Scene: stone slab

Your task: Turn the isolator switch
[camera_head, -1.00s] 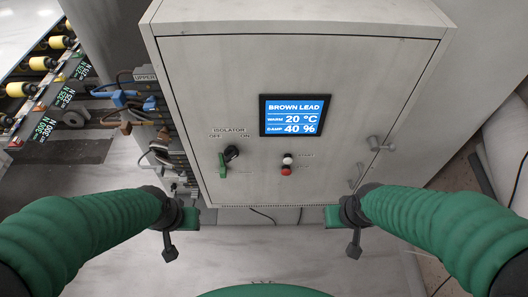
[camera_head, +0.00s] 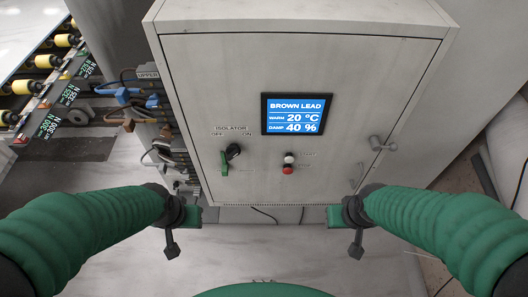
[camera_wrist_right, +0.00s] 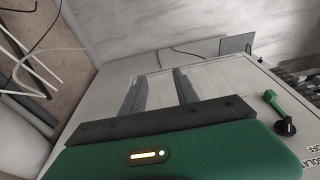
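The isolator switch is on the front of a pale grey cabinet (camera_head: 330,65), under a label reading ISOLATOR, OFF and ON. It has a black knob (camera_head: 233,151) and a green handle (camera_head: 224,164) just below and left of it. The right wrist view also shows the handle (camera_wrist_right: 273,100) and knob (camera_wrist_right: 287,127), to the right of my gripper. My right gripper (camera_wrist_right: 160,88) is open, its two grey fingers apart with nothing between them. My left gripper (camera_head: 180,232) is below and left of the switch, apart from it; its finger opening cannot be made out.
A blue display (camera_head: 296,114) reads BROWN LEAD, 20 °C and 40 %. White and red buttons (camera_head: 288,164) sit right of the switch. A latch handle (camera_head: 378,144) projects near the door's right edge. Cables and connectors (camera_head: 135,95) crowd the left side, near a rack with yellow rollers (camera_head: 48,61).

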